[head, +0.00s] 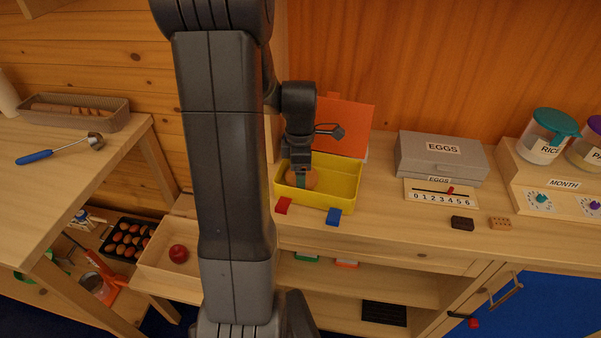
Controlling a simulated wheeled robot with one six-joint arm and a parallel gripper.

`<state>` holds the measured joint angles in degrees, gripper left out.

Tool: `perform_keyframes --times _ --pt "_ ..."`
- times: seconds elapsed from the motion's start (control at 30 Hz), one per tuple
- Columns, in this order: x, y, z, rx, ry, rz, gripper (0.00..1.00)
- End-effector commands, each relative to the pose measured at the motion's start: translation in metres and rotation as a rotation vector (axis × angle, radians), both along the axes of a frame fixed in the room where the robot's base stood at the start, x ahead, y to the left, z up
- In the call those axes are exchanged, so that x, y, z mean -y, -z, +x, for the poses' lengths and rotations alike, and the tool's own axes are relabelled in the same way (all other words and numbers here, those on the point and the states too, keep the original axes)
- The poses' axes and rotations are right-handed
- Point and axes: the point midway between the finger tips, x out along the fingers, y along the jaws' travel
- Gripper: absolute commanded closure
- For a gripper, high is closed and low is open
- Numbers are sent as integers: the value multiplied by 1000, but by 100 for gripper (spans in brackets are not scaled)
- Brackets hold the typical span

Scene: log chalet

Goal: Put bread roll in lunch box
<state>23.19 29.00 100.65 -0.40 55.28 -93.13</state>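The lunch box (340,193) is a yellow open tray on the counter, with an orange lid (352,115) standing up behind it. It has a red latch (283,205) and a blue latch (334,216) at its front. The round brown bread roll (312,179) is at the left end of the box, within its walls in this view. My gripper (301,178) points down over the roll, with a finger in front of its middle. Whether the fingers press on the roll, and whether it rests on the box floor, I cannot tell.
A grey eggs box (441,157) and a number scale (440,192) stand right of the lunch box. Dark (462,223) and tan (500,223) blocks lie nearby. My arm hides part of the counter.

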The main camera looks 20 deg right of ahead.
Motion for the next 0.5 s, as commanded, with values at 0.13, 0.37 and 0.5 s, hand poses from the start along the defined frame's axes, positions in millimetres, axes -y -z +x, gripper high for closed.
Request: perform_keyframes --times 0.13,0.37,0.5 --pt "0 0 0 1 0 0 23" --pt "0 0 0 1 0 0 23" --pt "0 -8 1 3 0 -1 23"
